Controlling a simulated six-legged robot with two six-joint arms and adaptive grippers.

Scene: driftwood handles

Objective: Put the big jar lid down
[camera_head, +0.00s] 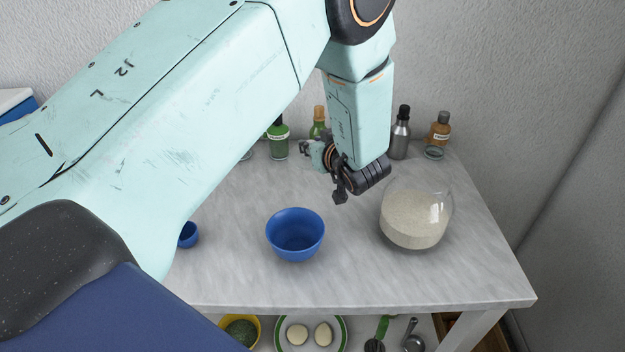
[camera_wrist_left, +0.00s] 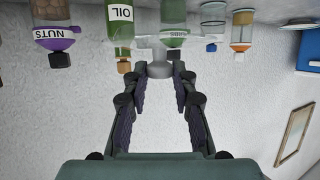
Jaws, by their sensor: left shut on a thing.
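My left gripper (camera_head: 341,193) hangs above the table's back middle, between the blue bowl (camera_head: 295,234) and the big glass jar (camera_head: 415,218). The jar stands upright, open at the top, with pale grainy filling. In the left wrist view my left gripper (camera_wrist_left: 159,80) is shut on a small grey knob between its fingertips. This seems to be the knob of the big jar lid (camera_wrist_left: 158,69), with clear glass faintly showing beyond it. The lid is not clearly visible in the head view. My right gripper is not in view.
Several bottles line the table's back, among them a green one (camera_head: 278,138), a metal one (camera_head: 400,133) and an amber one (camera_head: 439,133). A small blue cup (camera_head: 189,235) is at left. The table's front right (camera_head: 470,275) is bare.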

